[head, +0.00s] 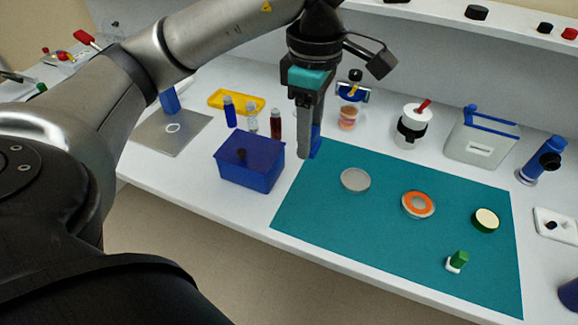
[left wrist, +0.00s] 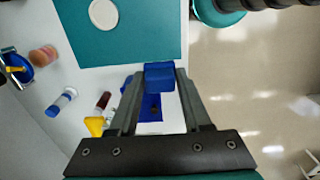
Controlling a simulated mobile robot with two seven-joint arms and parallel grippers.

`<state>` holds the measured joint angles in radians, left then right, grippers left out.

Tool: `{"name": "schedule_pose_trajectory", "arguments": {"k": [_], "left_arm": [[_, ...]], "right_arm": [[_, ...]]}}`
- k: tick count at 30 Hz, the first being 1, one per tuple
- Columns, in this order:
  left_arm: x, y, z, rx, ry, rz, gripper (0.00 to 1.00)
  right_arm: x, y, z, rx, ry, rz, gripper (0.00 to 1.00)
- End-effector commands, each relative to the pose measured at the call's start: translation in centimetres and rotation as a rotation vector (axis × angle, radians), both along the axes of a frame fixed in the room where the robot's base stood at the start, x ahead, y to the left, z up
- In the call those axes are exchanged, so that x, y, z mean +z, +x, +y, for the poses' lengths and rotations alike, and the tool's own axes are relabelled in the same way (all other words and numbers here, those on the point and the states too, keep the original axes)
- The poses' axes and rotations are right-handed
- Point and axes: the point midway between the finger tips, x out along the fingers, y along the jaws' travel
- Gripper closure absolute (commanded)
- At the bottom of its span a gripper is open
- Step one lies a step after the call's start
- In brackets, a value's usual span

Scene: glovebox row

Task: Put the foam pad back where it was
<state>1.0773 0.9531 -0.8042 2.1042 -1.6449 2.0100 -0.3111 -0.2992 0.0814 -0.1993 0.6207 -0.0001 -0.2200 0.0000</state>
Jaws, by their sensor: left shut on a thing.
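My left gripper (head: 309,152) is shut on a small blue block (head: 316,141), which I take to be the foam pad. In the left wrist view the blue block (left wrist: 159,75) sits between the fingertips (left wrist: 150,88). In the head view the gripper points down near the left back corner of the teal mat (head: 320,215), just right of the blue box (head: 250,163). I cannot tell how high the block is above the surface. My right gripper is not in view.
On the mat are a grey disc (head: 355,180), an orange-ringed dish (head: 418,204), a round green-rimmed lid (head: 486,220) and a small green-and-white piece (head: 457,262). Vials (head: 276,123) and a yellow tray (head: 236,102) stand behind the box. The mat's front left is bare.

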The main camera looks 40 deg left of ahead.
Motion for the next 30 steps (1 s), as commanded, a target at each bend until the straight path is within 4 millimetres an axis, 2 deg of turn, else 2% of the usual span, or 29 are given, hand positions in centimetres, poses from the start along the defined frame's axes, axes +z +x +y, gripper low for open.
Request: {"name": "schedule_pose_trajectory", "arguments": {"k": [6, 15, 18, 26, 30], "left_arm": [[-5.4, -0.2, 0.0, -0.001, 0.001, 0.009, 0.96], [-12.9, -0.1, 0.0, 0.002, 0.000, 0.006, 0.96], [-14.3, -0.1, 0.0, 0.001, 0.000, 0.004, 0.96], [-16.2, -0.1, 0.0, 0.002, 0.000, 0.003, 0.96], [-18.5, -0.1, 0.0, 0.003, 0.001, 0.004, 0.96]], "right_arm": [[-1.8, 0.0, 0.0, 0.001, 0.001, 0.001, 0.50], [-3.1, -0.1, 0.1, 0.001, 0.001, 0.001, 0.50], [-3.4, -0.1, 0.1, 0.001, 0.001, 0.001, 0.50], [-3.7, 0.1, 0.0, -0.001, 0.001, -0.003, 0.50], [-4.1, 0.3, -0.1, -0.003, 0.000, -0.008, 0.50]]}}
